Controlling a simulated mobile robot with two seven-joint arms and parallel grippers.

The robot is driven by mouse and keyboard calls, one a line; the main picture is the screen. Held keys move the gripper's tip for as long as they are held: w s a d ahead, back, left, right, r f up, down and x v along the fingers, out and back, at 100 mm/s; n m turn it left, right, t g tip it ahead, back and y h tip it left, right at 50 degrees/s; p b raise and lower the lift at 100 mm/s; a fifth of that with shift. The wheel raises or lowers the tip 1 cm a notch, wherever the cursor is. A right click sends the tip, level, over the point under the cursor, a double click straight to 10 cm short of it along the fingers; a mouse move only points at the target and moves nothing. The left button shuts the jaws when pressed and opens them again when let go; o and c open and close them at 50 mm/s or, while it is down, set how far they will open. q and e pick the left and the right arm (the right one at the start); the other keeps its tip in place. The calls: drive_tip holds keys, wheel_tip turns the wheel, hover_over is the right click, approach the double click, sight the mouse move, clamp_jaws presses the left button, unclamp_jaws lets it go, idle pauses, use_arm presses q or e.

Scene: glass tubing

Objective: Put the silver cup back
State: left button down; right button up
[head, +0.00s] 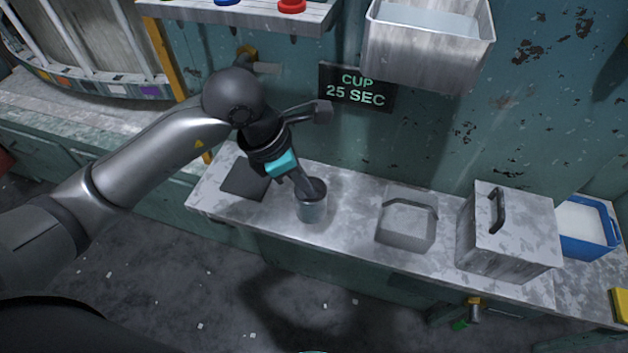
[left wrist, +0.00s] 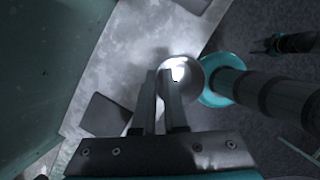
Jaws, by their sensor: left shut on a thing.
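The silver cup (head: 312,209) is a small round metal cup at the front of the grey metal counter, right of a dark square pad (head: 243,180). My left gripper (head: 311,188) comes down from above with its fingers at the cup's rim and is shut on it. In the left wrist view the cup (left wrist: 182,72) shows bright inside, at the tips of the two fingers (left wrist: 163,88). I cannot tell whether the cup's base touches the counter. The dark pad (left wrist: 105,115) also shows there.
A handled open-topped metal box (head: 406,232), a larger lidded box (head: 508,232) and a blue tray (head: 588,228) stand to the right. A metal bin (head: 428,50) and a sign reading "CUP 25 SEC" (head: 357,88) are on the wall. A shelf with coloured buttons (head: 250,15) overhangs the left.

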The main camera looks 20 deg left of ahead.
sight(314, 183)
use_arm(q)
drive_tip(key=w, duration=0.5)
drive_tip(key=f, duration=0.6)
drive_tip(key=shift+s+d+f, duration=0.1)
drive_tip(key=shift+s, duration=0.1)
drive_tip(key=shift+w+f, duration=0.25)
drive_tip(key=shift+f, duration=0.2)
drive_tip(key=c, duration=1)
unclamp_jaws()
drive_tip(key=shift+f, duration=0.1)
drive_tip(key=shift+o, duration=0.2)
